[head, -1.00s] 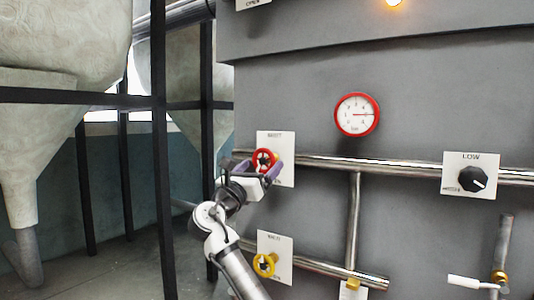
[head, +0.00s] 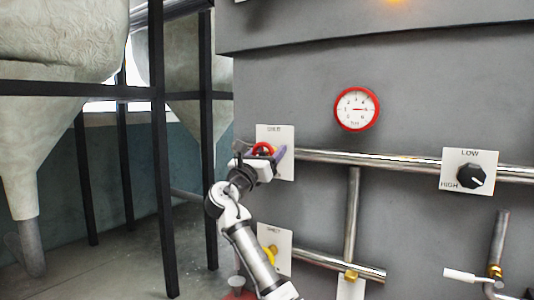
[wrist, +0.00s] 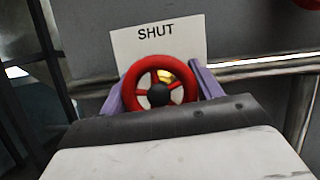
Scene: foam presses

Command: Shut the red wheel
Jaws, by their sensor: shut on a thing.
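The red wheel (wrist: 134,81) has a dark hub and spokes and stands in front of a white plate (wrist: 186,42) marked SHUT. In the head view the red wheel (head: 262,147) is partly hidden by my gripper. My gripper (wrist: 159,90) has purple fingers, one on each side of the wheel, and is shut on its rim. The lower part of the wheel is hidden behind the gripper body in the wrist view. A brass-coloured part shows behind the spokes.
A metal pipe (head: 400,165) runs right from the wheel. A yellow wheel (head: 271,254) sits below, partly behind my arm. A red-rimmed gauge (head: 357,109), a LOW/HIGH knob (head: 471,176) and a white-handled valve (head: 460,275) are to the right. A black frame (head: 158,150) stands to the left.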

